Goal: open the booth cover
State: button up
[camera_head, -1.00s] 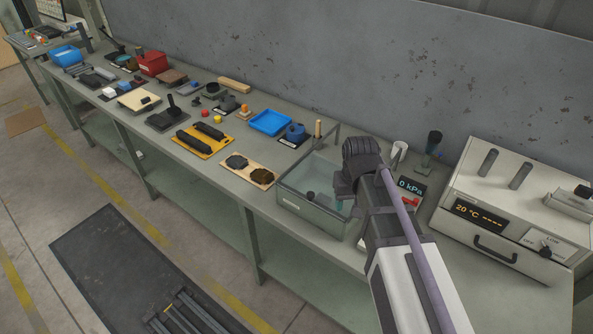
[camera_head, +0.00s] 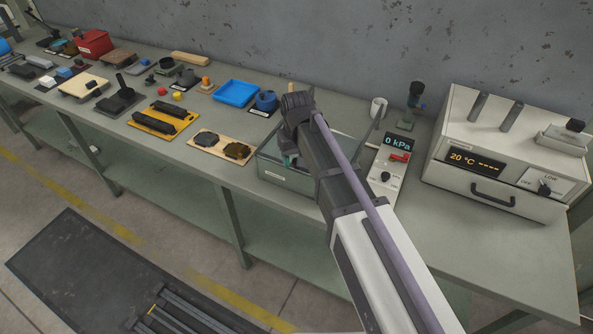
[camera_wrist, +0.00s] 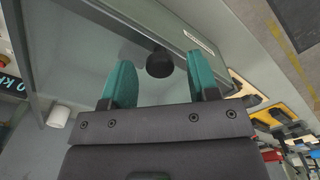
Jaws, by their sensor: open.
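The booth is a box with clear, greyish panels (camera_head: 288,181) on the bench, left of the pressure panel. My arm covers much of it in the head view. In the wrist view its cover (camera_wrist: 95,38) is a grey see-through panel with a round black knob (camera_wrist: 159,63). My gripper (camera_wrist: 159,77) is open, with teal fingers on either side of the knob in the picture. I cannot tell how far the knob is from the fingertips. In the head view my gripper (camera_head: 287,160) is over the box, and the knob is hidden.
Right of the box are a panel (camera_head: 386,171) reading 0 kPa, a white cup (camera_head: 378,107) and a cream oven (camera_head: 489,160). A wooden board (camera_head: 220,147) with dark pieces and a blue tray (camera_head: 235,93) are to the left. The bench front right is clear.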

jog(key=shift+f, duration=0.2)
grip_shut()
dwell(0.4)
